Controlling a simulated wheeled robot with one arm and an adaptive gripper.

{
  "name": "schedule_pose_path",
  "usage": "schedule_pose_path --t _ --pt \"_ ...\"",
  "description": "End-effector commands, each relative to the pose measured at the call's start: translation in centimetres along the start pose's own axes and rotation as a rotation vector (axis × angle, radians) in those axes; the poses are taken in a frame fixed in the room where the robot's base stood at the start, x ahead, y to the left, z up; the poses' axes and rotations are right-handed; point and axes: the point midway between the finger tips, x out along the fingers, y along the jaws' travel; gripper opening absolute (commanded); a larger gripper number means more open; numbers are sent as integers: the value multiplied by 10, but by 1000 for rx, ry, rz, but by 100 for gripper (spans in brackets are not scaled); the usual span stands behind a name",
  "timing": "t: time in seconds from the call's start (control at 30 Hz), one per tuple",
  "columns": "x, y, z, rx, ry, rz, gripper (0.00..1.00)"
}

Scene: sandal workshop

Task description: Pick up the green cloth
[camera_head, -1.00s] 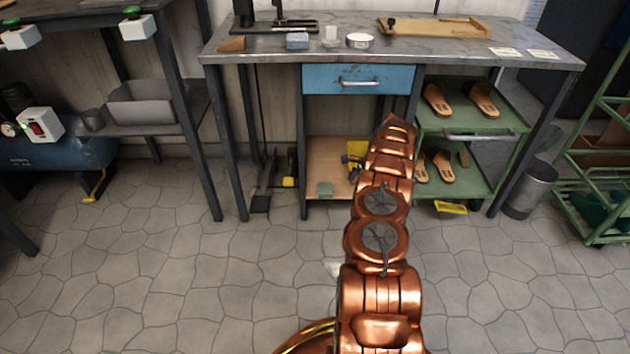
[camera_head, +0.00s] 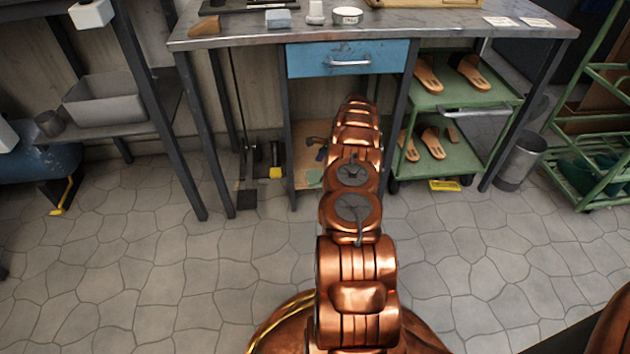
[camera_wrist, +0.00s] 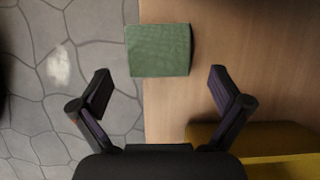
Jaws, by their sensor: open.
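The green cloth (camera_wrist: 160,50) lies as a flat square on a wooden shelf board (camera_wrist: 235,55) in the wrist view, its left end at the board's edge. My gripper (camera_wrist: 157,84) is open and empty. Its two fingers stand left and right of the cloth, a little short of it in the picture, and the cloth lies ahead between them.
A yellow object (camera_wrist: 260,138) lies on the board close to my right finger. A blue drawer (camera_head: 347,59) hangs above the shelf, and table legs flank it. A green cart (camera_head: 455,99) with sandals stands to the right. The floor in front is clear.

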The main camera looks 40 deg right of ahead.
Motion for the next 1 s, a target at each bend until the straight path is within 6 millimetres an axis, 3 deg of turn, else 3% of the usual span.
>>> schedule_pose_path --t 0.2,0.47,0.9,1.0 --pt "31 1 1 -2 0 0 100" --pt "33 1 3 -3 0 0 100" --pt "33 1 3 -3 0 1 54" --pt "33 1 3 -3 0 1 48"
